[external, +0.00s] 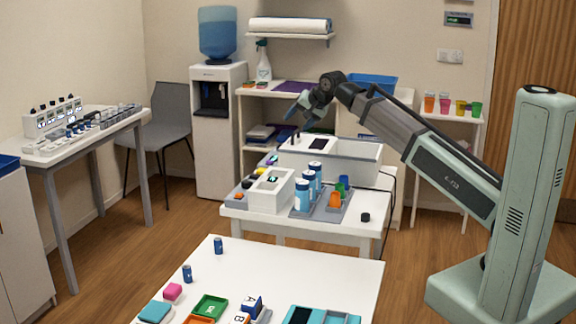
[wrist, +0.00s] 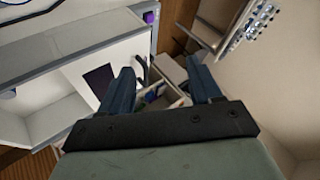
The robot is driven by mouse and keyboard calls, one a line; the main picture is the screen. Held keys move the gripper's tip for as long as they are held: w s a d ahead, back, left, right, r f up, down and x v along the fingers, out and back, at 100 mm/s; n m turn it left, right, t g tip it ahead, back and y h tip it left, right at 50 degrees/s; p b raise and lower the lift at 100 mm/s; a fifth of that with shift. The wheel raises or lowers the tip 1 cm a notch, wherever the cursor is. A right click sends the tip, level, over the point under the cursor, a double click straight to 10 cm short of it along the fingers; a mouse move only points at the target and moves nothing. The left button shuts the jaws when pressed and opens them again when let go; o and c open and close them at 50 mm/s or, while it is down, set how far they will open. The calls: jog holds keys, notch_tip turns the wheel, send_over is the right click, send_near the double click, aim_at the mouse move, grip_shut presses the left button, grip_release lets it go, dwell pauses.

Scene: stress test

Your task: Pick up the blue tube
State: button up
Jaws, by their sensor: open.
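My gripper (external: 293,121) is raised over the back of the middle table, and its fingers point down to the left. In the wrist view my gripper (wrist: 162,84) has its two dark fingers apart with nothing between them. Several blue-and-white tubes (external: 302,196) stand upright in a grey tray on the middle table, below my gripper. Two small dark blue cylinders, one nearer (external: 187,274) and one farther (external: 218,245), stand on the front table. I cannot tell which of these is the blue tube. None of them is clearly visible in the wrist view.
A white open box (external: 365,168) stands on the middle table below my arm; its interior (wrist: 75,82) fills the wrist view's left. A smaller white holder (external: 268,200) stands beside the tubes. The front table's middle (external: 300,275) is clear. A side table (external: 80,148) holds racks.

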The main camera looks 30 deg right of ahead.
jog(key=s+d+f+m+g+h, duration=0.2)
jog(key=s+d+f+m+g, duration=0.15)
jog(key=s+d+g, duration=0.35)
jog(key=m+g, duration=0.1)
jog(key=m, duration=0.3)
send_near(344, 177)
jog(key=f, duration=0.4)
jog(key=shift+s+a+f, duration=0.2)
jog(key=shift+s+a, duration=0.1)
jog(key=shift+a, duration=0.05)
jog(key=shift+s+a+f, duration=0.1)
jog(key=shift+a+f, duration=0.05)
jog(key=shift+f, duration=0.7)
jog(key=shift+a+f, duration=0.15)
jog(key=shift+f, duration=1.65)
jog(key=c, duration=1.1)
jog(key=shift+r, duration=0.15)
